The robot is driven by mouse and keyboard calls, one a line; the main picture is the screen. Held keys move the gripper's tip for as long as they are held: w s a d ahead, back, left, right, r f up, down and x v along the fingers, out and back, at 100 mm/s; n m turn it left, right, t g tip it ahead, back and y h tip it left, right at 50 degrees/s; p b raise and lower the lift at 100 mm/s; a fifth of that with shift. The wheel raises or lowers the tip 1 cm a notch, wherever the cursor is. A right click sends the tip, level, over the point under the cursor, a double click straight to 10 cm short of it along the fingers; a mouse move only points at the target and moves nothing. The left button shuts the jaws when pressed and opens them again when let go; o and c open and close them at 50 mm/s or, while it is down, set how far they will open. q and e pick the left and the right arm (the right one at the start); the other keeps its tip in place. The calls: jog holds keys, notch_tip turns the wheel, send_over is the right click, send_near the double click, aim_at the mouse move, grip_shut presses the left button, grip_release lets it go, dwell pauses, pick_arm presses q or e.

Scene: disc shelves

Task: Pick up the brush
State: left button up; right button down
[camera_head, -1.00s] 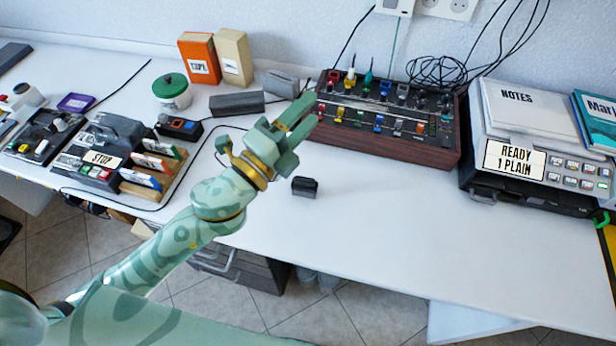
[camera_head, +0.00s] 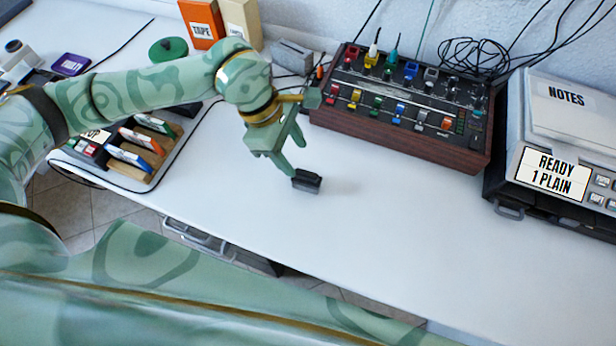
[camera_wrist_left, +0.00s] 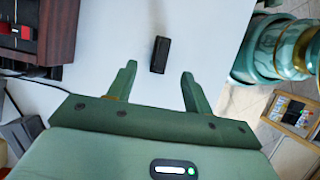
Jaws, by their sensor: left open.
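The brush is most likely the small dark block (camera_head: 307,182) lying on the white table, left of the middle in the head view. In the left wrist view the same dark block (camera_wrist_left: 160,54) lies beyond the fingertips, between their lines. My left gripper (camera_head: 287,160) points down over the table, just behind and left of the block in the head view. Its two fingers are apart in the left wrist view (camera_wrist_left: 158,75), with nothing between them. My right gripper is not in view.
A wood-sided control panel (camera_head: 400,105) with coloured knobs stands behind the block. A grey machine (camera_head: 560,150) labelled "READY 1 PLAIN" stands at the right. The table (camera_head: 400,230) in front and right of the block is clear.

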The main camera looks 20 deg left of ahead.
aim_at(305, 173)
pick_arm(q)
jog(key=b+x, duration=0.1)
jog(key=x, duration=0.3)
jog(key=shift+d+f, duration=0.15)
jog(key=shift+f, duration=0.2)
jog(key=b+x, duration=0.2)
jog(key=x, duration=0.2)
jog(key=shift+s+d+f, duration=0.1)
jog(key=shift+f, duration=0.3)
jog(key=shift+d+f, duration=0.1)
jog(key=shift+f, duration=0.1)
jog(key=shift+r, duration=0.15)
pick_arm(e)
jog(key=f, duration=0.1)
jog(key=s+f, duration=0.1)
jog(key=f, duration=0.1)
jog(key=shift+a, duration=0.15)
pick_arm(q)
jog(key=c, duration=1.1)
